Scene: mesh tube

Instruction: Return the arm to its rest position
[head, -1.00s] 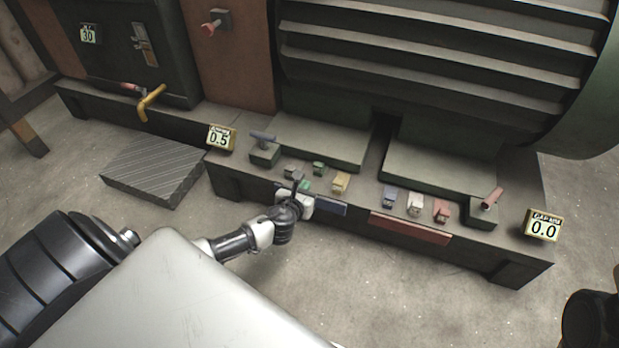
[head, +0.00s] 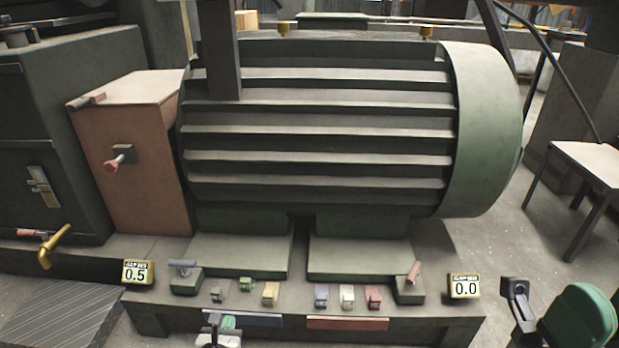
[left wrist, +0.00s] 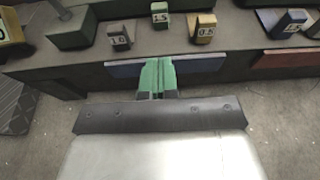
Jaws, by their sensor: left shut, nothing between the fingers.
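My left gripper (head: 222,326) shows low in the head view, in front of the machine base near its blue strip (head: 242,319). Its green fingertips (left wrist: 158,76) are closed together in the left wrist view, with nothing between them. They point at the front of the base, over the middle of the blue strip (left wrist: 122,69). I cannot tell whether they touch it. I cannot make out my right gripper in either view.
Small labelled blocks stand on the base, among them a green one (head: 247,285) and a yellow one (head: 270,293). Signs read 0.5 (head: 137,272) and 0.0 (head: 463,287). A red strip (head: 347,323) is at right.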

